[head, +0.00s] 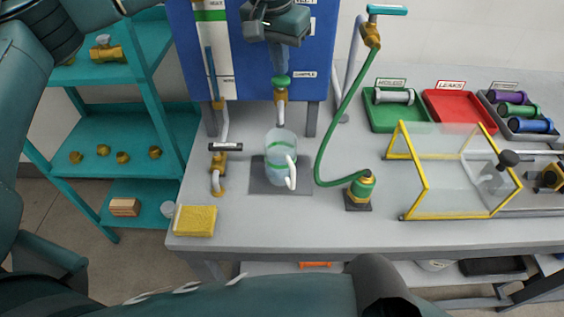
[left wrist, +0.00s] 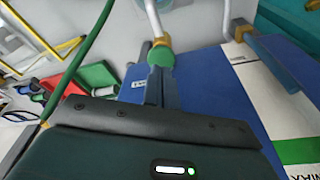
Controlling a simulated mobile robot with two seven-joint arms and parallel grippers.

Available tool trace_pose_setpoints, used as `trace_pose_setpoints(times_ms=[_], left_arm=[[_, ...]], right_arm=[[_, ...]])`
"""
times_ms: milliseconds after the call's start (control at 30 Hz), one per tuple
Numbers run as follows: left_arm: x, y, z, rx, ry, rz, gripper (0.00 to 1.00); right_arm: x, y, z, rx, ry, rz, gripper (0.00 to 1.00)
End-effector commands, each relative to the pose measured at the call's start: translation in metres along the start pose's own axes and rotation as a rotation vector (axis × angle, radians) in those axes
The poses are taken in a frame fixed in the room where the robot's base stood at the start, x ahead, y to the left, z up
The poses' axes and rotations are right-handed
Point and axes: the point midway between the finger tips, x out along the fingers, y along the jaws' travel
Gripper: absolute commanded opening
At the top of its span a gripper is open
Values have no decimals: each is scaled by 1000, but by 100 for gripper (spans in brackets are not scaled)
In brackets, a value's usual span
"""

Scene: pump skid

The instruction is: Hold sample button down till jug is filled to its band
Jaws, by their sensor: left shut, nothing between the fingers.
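The sample button (head: 281,83) is a green cap on a brass outlet under the SAMPLE label on the blue panel. My left gripper (head: 281,70) is shut and empty, pointing down with its fingertips at the top of the button. In the left wrist view the closed fingers (left wrist: 155,92) reach the green and brass outlet (left wrist: 160,52); whether the button is pressed down cannot be told. The clear jug (head: 281,165) with a green band and white handle stands upright below the spout on a dark pad. It looks pale blue inside; its exact liquid level is unclear. My right gripper is not in view.
A yellow sponge (head: 195,221) lies at the front left. A yellow-framed clear guard (head: 450,175) and green and red trays (head: 447,120) stand right.

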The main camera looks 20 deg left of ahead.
Motion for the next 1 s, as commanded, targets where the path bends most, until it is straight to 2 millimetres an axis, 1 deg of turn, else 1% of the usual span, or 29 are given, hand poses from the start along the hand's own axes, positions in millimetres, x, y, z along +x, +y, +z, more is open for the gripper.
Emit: trace_pose_setpoints(times_ms=[667, 1000], left_arm=[[22, 0, 5, 0, -1, 0, 0], [20, 0, 4, 0, -2, 0, 0]], right_arm=[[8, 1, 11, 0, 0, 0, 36], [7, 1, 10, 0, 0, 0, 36]])
